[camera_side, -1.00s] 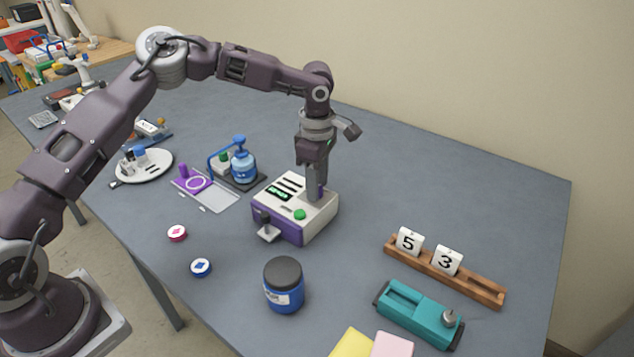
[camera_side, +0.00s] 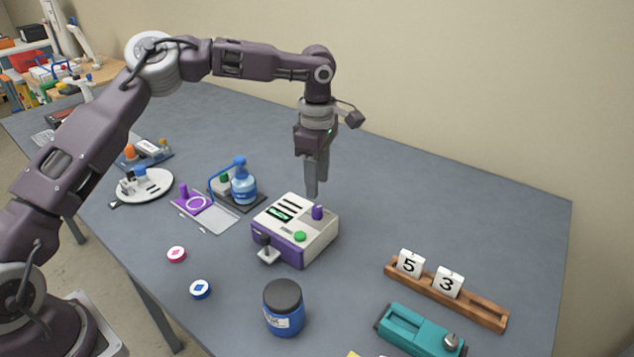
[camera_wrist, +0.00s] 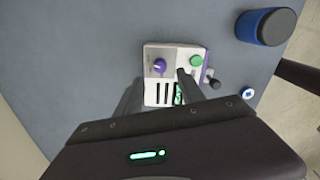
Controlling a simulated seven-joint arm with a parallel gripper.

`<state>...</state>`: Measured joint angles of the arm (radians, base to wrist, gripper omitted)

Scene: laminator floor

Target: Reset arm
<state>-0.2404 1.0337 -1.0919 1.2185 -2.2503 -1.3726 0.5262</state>
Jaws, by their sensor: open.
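My gripper (camera_side: 316,188) hangs open and empty, pointing down, above the back of a white and purple machine (camera_side: 290,246). The machine has a purple knob (camera_side: 317,212), a green button (camera_side: 300,236), a lit green display (camera_side: 278,214), dark slots on top and a lever (camera_side: 267,254) at its front. In the wrist view the two fingers (camera_wrist: 158,90) stand apart over the machine. The purple knob (camera_wrist: 159,66) is clear of both fingers there, and the right finger covers part of the top near the display.
A blue jar with a dark lid (camera_side: 283,307) stands in front. A wooden rack (camera_side: 470,306) with tiles 5 and 3, and a teal device (camera_side: 420,332), lie at right. Left are a purple plate (camera_side: 205,208), a blue pump bottle (camera_side: 243,187) and a round white tray (camera_side: 155,185). The back right table is clear.

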